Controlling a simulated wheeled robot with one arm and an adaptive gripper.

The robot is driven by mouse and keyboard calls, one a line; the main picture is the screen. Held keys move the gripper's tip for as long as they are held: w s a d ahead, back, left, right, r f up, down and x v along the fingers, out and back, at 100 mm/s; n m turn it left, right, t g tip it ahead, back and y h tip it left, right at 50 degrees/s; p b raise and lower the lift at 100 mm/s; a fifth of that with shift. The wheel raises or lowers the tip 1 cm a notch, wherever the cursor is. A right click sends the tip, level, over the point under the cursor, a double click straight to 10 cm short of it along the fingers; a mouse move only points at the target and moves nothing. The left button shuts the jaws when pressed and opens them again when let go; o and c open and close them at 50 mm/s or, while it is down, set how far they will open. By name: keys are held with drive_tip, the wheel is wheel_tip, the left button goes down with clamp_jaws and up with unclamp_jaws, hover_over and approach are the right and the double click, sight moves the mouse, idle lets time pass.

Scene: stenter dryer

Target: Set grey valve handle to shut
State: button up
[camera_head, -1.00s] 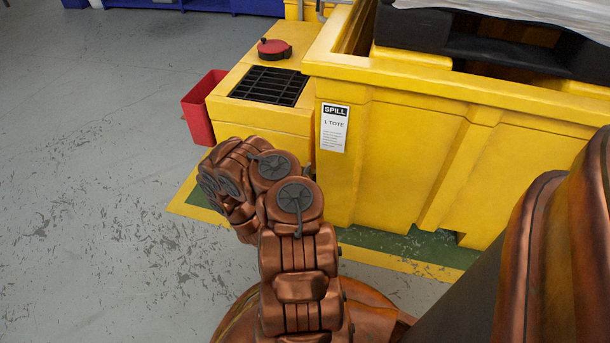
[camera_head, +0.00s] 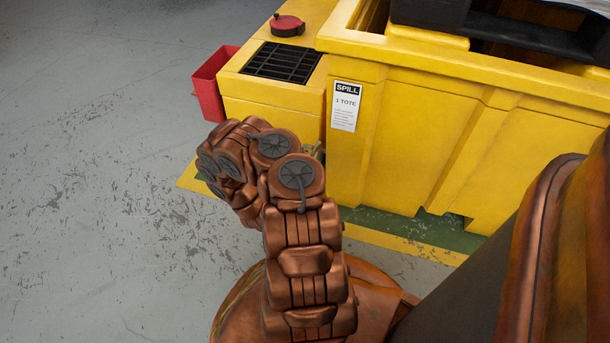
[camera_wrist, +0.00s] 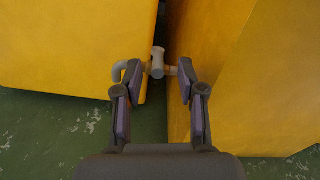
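The grey valve (camera_wrist: 157,66) shows in the wrist view, low in the gap between two yellow walls. It has a short upright grey part and a stub running to the right. A curved grey pipe end (camera_wrist: 119,70) hooks down on its left. I cannot clearly tell which part is the handle or which way it is set. My gripper (camera_wrist: 159,78) is open, with the valve between and just beyond its fingertips. I cannot tell whether a fingertip touches it. In the head view my arm hides the gripper and most of the valve.
The large yellow spill tote (camera_head: 400,150) stands to the right. A smaller yellow unit with a black grate (camera_head: 282,62) and red cap (camera_head: 287,25) adjoins it. A red bin (camera_head: 210,85) hangs at its left. The grey floor (camera_head: 90,150) at left is clear.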

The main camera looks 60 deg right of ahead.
drive_tip(key=v, duration=0.9)
drive_tip(key=shift+a, duration=0.25)
idle(0.4)
drive_tip(key=s+r+m+g+h+p, duration=0.2)
drive_tip(key=r+m+g+p, duration=0.4)
drive_tip(key=r, duration=1.3)
drive_tip(key=s+r+m+g+h+p, duration=0.15)
drive_tip(key=r+m+g+p, duration=0.5)
drive_tip(key=r, duration=1.25)
drive_tip(key=s+a+r+m+g+y+p, duration=0.2)
drive_tip(key=s+r+m+y+p, duration=0.1)
drive_tip(key=r, duration=0.3)
drive_tip(key=s+a+r+m+g+y+p, duration=0.3)
drive_tip(key=r+m, duration=0.1)
drive_tip(key=r, duration=0.1)
drive_tip(key=s+a+r+m+t+y+p, duration=0.2)
drive_tip(key=s+a+r+m+y+p, duration=0.25)
drive_tip(key=a+r+y+p, duration=0.45)
drive_tip(key=w+a+r+t+y+p, duration=0.1)
drive_tip(key=a+r+t+y+p, duration=0.1)
drive_tip(key=a+r+p, duration=0.3)
drive_tip(key=w+a+r+t+y+p, duration=0.1)
drive_tip(key=a+r+t+p, duration=0.3)
drive_tip(key=a, duration=0.7)
drive_tip(key=w+a+r+n+t+y+p, duration=0.1)
drive_tip(key=w+a+r+t+y+p, duration=0.1)
drive_tip(key=a+r+p, duration=0.5)
drive_tip(key=shift+a+r+t+y, duration=0.6)
drive_tip(key=shift+a+t, duration=0.25)
drive_tip(key=shift+a, duration=0.25)
